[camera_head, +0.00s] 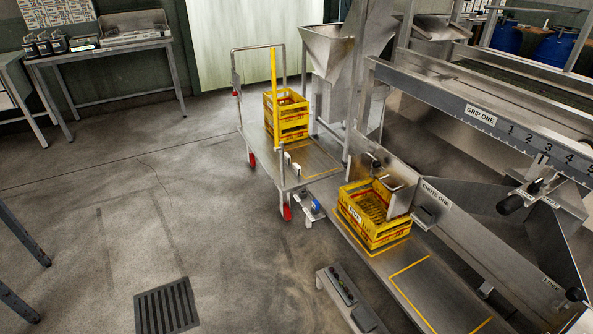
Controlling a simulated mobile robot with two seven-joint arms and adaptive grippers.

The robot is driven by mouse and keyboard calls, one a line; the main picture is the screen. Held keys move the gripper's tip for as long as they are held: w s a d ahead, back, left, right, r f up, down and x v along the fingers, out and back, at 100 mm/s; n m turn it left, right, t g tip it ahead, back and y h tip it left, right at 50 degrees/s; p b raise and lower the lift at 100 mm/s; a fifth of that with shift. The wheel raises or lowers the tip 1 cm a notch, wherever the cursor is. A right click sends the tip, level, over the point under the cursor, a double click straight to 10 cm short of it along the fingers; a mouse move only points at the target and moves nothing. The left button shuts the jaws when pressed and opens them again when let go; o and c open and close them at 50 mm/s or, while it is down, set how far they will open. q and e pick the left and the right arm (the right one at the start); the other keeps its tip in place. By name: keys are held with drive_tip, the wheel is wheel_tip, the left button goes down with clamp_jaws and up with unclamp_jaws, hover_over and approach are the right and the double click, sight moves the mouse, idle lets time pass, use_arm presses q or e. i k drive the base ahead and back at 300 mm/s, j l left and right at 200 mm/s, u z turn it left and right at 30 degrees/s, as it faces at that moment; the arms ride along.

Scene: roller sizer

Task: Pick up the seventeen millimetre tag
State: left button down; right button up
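I cannot pick out a tag that reads seventeen millimetres. Two small white pieces, one at the left (287,158) and one at the right (296,168), show at the near edge of the cart; any print on them is too small to read. A small white label (354,214) is on the front of the yellow crate (376,237) below chute one. Neither of my grippers is in view.
A flat cart (318,158) with red wheels carries stacked yellow crates (286,128). The steel sizer (480,117) with a numbered scale fills the right. A low control box (345,290) stands in front. A bench (110,51) is at back left. The left floor is largely clear, with a drain grate (167,307).

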sight(295, 168)
drive_tip(key=i+j+z, duration=0.1)
drive_tip(key=i+j, duration=0.2)
drive_tip(key=i+j+z, duration=0.15)
drive_tip(key=j, duration=0.35)
drive_tip(key=i+j+z, duration=0.1)
drive_tip(key=i+j, duration=0.25)
drive_tip(key=i+j+z, duration=0.15)
drive_tip(key=j, duration=0.45)
drive_tip(key=i+j+z, duration=0.1)
drive_tip(key=i+j, duration=0.15)
drive_tip(key=j, duration=0.2)
drive_tip(key=i+j+z, duration=0.15)
drive_tip(key=j, duration=0.35)
drive_tip(key=i+j+z, duration=0.1)
drive_tip(key=j, duration=0.45)
drive_tip(key=i+j+z, duration=0.15)
drive_tip(key=j, duration=0.4)
drive_tip(key=i, duration=0.1)
